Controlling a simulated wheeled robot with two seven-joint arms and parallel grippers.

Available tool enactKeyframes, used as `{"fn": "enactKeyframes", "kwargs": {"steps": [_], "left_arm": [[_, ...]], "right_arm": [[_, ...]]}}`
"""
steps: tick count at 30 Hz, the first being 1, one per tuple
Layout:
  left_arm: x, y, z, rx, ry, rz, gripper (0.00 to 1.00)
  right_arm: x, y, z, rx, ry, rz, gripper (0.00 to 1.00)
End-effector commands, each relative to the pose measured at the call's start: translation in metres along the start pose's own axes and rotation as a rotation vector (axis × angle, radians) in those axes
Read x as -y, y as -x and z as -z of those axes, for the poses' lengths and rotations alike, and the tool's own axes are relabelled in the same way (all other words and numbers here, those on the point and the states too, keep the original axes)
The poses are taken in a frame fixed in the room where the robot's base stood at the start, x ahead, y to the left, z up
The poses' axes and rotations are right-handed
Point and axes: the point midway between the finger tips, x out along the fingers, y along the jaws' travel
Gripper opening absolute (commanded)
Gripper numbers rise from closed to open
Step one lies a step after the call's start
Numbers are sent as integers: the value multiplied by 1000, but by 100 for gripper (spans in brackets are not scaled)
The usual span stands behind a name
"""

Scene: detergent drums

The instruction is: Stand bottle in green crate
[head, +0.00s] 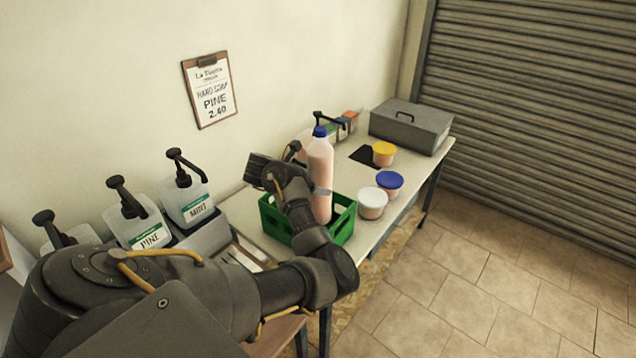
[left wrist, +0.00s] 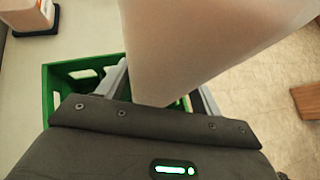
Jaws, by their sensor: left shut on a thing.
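A tall translucent bottle (head: 320,170) with pinkish contents and a blue cap stands upright in the head view, over the green crate (head: 343,229). My left gripper (head: 318,190) is shut on the bottle around its middle. In the left wrist view the bottle (left wrist: 200,45) fills the upper middle between the fingers, and the green crate (left wrist: 48,95) shows below it. The bottle's lower end is inside the crate's outline; I cannot tell whether it touches the crate floor. My right gripper is not in view.
Tubs with white (head: 373,203), blue (head: 389,184) and yellow (head: 383,153) lids stand right of the crate on the table (head: 405,185). A grey box (head: 411,126) is at the far end. Pump bottles (head: 187,196) stand along the wall at left.

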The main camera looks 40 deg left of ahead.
Motion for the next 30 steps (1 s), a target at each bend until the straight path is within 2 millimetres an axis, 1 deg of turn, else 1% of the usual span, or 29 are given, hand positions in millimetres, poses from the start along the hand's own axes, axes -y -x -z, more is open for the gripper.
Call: {"fn": "enactKeyframes", "kwargs": {"steps": [4, 7, 12, 16, 30], "left_arm": [[-2, 0, -1, 3, -3, -1, 0], [-6, -4, 2, 5, -1, 0, 0], [-6, -16, 18, 5, 1, 2, 0], [-6, -21, 26, 4, -1, 0, 0], [-6, -25, 32, 3, -3, 0, 0]], "right_arm": [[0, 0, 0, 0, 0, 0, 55], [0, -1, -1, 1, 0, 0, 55], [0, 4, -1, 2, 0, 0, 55], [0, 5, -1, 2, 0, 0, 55], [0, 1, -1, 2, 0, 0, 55]]}}
